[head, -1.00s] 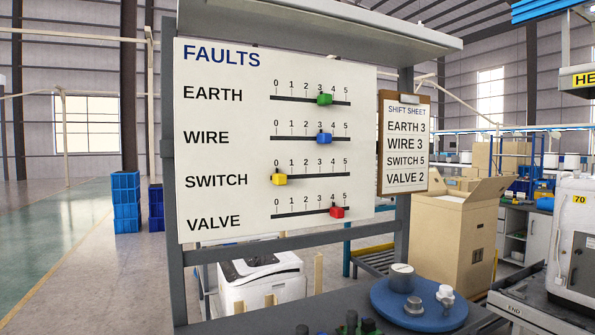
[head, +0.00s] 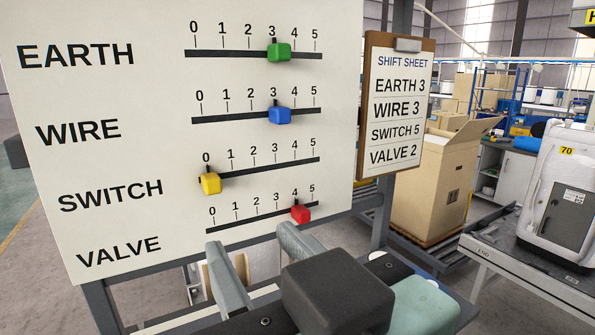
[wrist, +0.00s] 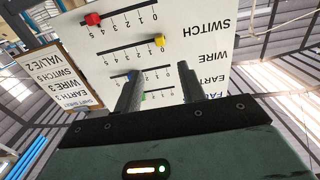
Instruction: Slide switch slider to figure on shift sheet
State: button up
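The white faults board (head: 90,215) has four slider rows. The yellow switch slider (head: 210,182) sits at 0, the left end of its 0–5 track. The shift sheet (head: 398,110), on a brown clipboard right of the board, reads SWITCH 5. My gripper (head: 250,240) is open and empty, its fingers pointing at the board's lower part, below and right of the yellow slider. In the wrist view, which is upside down, the yellow slider (wrist: 159,41) shows beyond and between the open fingers (wrist: 159,72), apart from them.
The green earth slider (head: 279,51) and blue wire slider (head: 280,115) are at 3. The red valve slider (head: 301,214) is near 4, just below the switch track and close to my fingers. A cardboard box (head: 430,195) stands behind the clipboard.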

aim_at(214, 186)
jog(key=x, duration=1.3)
jog(key=shift+w+a, duration=0.15)
jog(key=shift+w, duration=0.25)
grip_shut()
